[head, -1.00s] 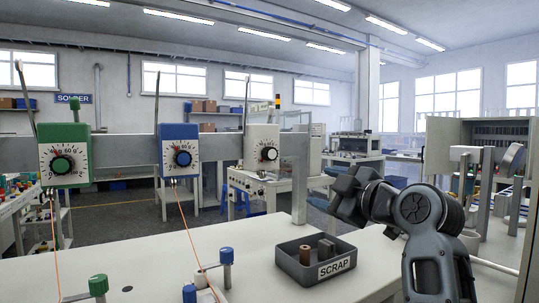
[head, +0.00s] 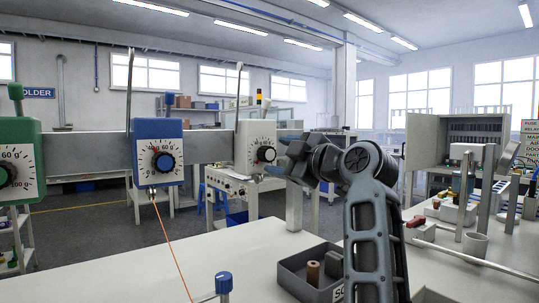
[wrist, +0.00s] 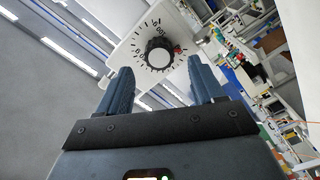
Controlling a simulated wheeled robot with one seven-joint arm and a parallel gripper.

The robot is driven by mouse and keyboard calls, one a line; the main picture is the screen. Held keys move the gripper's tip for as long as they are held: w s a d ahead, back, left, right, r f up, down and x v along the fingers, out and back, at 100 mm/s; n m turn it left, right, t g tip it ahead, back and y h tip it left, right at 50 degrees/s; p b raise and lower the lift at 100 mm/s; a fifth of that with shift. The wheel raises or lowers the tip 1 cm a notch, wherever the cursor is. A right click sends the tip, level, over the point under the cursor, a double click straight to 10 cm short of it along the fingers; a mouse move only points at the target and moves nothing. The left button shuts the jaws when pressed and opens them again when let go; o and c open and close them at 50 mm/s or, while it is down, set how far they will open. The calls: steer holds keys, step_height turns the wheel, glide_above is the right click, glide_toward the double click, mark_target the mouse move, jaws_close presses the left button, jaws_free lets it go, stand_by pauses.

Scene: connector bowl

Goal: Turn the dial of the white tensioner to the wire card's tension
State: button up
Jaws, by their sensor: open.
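The white tensioner (head: 246,138) hangs on the grey rail, right of the blue one. Its dial (head: 266,154) has a black rim and a pale centre. In the wrist view the dial (wrist: 159,55) faces me inside a printed scale, with a red mark at its right side. My gripper (head: 293,160) is just right of the tensioner in the head view. In the wrist view its fingers (wrist: 160,88) are apart and empty, with the dial beyond and between their tips. I cannot make out a wire card's tension.
A blue tensioner (head: 157,149) with an orange wire and a green tensioner (head: 18,155) share the rail (head: 207,145). A dark scrap tray (head: 296,268) holds small pieces below my arm. A grey cabinet (head: 425,145) stands at the right.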

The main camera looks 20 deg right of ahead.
mark_target(269, 154)
steer(key=shift+x, duration=2.1)
steer(key=shift+c, duration=0.2)
steer(key=c, duration=1)
